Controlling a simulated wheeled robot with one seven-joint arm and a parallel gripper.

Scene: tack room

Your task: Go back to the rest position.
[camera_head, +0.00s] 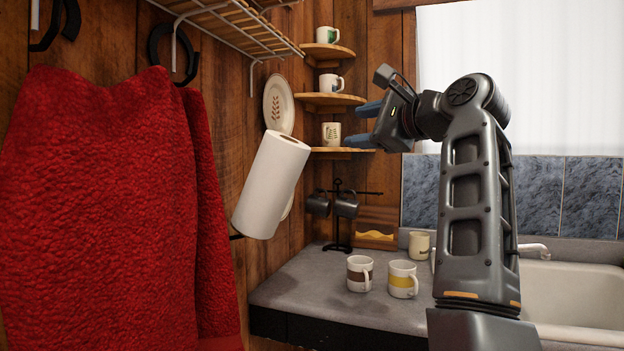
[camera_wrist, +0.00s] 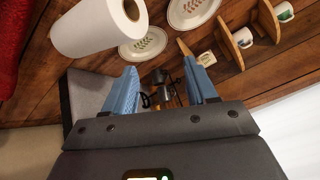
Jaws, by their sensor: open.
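My gripper (camera_head: 364,125) is raised in the air in front of the corner shelves, above the counter. Its two blue fingers are apart with nothing between them. In the wrist view my gripper (camera_wrist: 160,88) also shows open, with dark hanging mugs (camera_wrist: 160,77) visible beyond the gap. In the head view my arm rises from the lower right and bends left at the top.
Corner shelves (camera_head: 328,99) with mugs stand just left of my gripper. A paper towel roll (camera_head: 271,185), a mug rack (camera_head: 338,215) and a red towel (camera_head: 110,200) are at left. Mugs stand on the counter (camera_head: 310,285); a sink (camera_head: 575,290) is at right.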

